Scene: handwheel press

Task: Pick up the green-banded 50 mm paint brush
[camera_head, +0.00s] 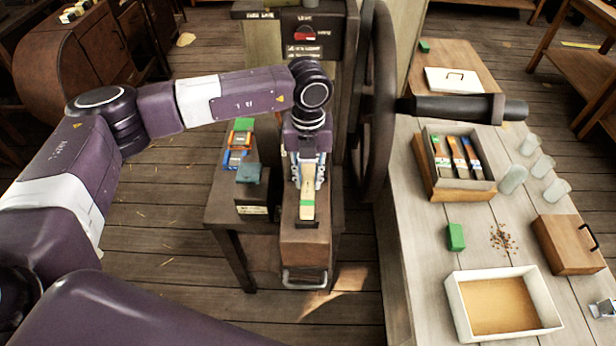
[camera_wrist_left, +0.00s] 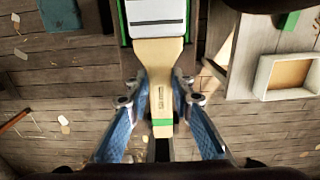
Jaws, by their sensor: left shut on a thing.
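The green-banded paint brush shows its pale wooden handle (camera_head: 309,194) in the head view, with a green band near the lower end. In the left wrist view the handle (camera_wrist_left: 162,78) runs up the middle, with its wide ferrule at the top edge. My left gripper (camera_head: 307,180) points down over the brush and is shut on its handle. In the wrist view the blue-padded fingers (camera_wrist_left: 160,92) flank the handle on both sides. The bristles are hidden. I cannot tell whether the brush is clear of the surface below. My right gripper is not in view.
The press's large dark handwheel (camera_head: 375,100) stands just right of the gripper. A wooden drawer box (camera_head: 305,245) lies below the brush. On the right bench, a tray (camera_head: 485,190) holds several brushes, near a green block (camera_head: 456,237), glass jars and a white-walled box (camera_head: 457,305).

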